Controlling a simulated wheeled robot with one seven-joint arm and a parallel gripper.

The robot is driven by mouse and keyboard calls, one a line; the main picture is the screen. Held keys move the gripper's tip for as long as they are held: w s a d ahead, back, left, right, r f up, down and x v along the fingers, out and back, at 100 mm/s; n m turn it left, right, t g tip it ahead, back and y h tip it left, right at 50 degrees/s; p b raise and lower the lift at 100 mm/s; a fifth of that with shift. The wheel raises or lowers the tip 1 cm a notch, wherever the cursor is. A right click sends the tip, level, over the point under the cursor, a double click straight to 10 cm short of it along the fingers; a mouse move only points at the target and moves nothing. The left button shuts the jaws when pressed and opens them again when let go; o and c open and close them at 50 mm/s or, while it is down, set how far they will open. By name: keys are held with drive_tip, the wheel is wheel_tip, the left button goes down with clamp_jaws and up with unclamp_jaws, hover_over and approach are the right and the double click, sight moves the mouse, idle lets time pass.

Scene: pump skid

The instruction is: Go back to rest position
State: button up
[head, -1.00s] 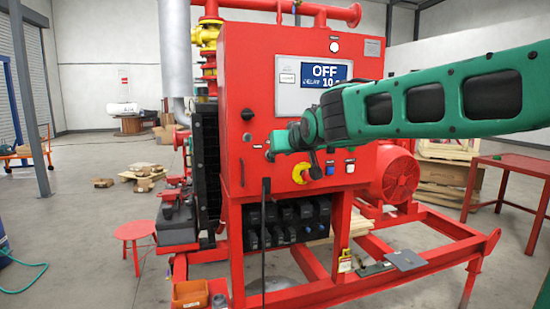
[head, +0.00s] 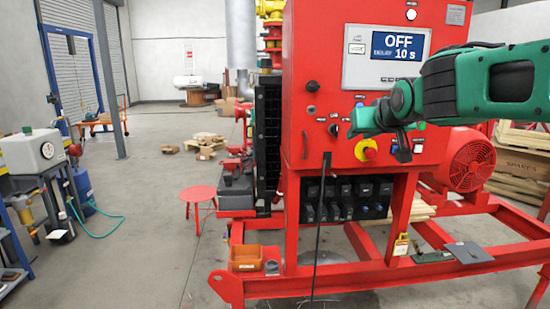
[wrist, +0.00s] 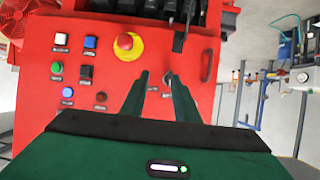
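My gripper (wrist: 157,78) shows in the wrist view as two green fingers with a gap between them. It is open and nothing is held. The fingers point at the red control panel (wrist: 35,110), which appears upside down there. In the head view my green gripper end (head: 362,122) is in front of the red control cabinet (head: 325,60), over the row of switches. I cannot tell whether it touches the panel. The red emergency stop button (head: 369,153) is just below it, on a yellow ring. The display (head: 397,46) reads OFF, with 10 s below.
The red skid frame (head: 340,277) runs along the front. A red pump motor (head: 468,162) is at right. A red stool (head: 199,194) stands left of the skid. A bench with a grey machine (head: 35,152) is at far left. The floor between is mostly clear.

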drive_tip(key=s+d+f+m+g+h, duration=0.2)
drive_tip(key=s+d+f+g, duration=0.2)
drive_tip(key=s+d+f, duration=0.55)
drive_tip(key=s+d+f+m+g+y, duration=0.1)
drive_tip(key=s+f+g, duration=0.2)
drive_tip(key=s, duration=0.7)
drive_tip(key=s+d+f+m+g, duration=0.1)
drive_tip(key=s+f+g, duration=0.2)
drive_tip(key=s+f, duration=0.5)
drive_tip(key=s+d+f+m+g+y, duration=0.1)
drive_tip(key=s+f+m+g, duration=0.1)
drive_tip(key=s+f, duration=0.4)
drive_tip(key=s+g, duration=0.1)
drive_tip(key=s, duration=0.4)
drive_tip(key=shift+s+y, duration=0.3)
drive_tip(key=shift+d, duration=0.1)
drive_tip(key=shift+w+f, duration=0.3)
drive_tip(key=shift+w, duration=0.35)
drive_tip(key=shift+d, duration=0.1)
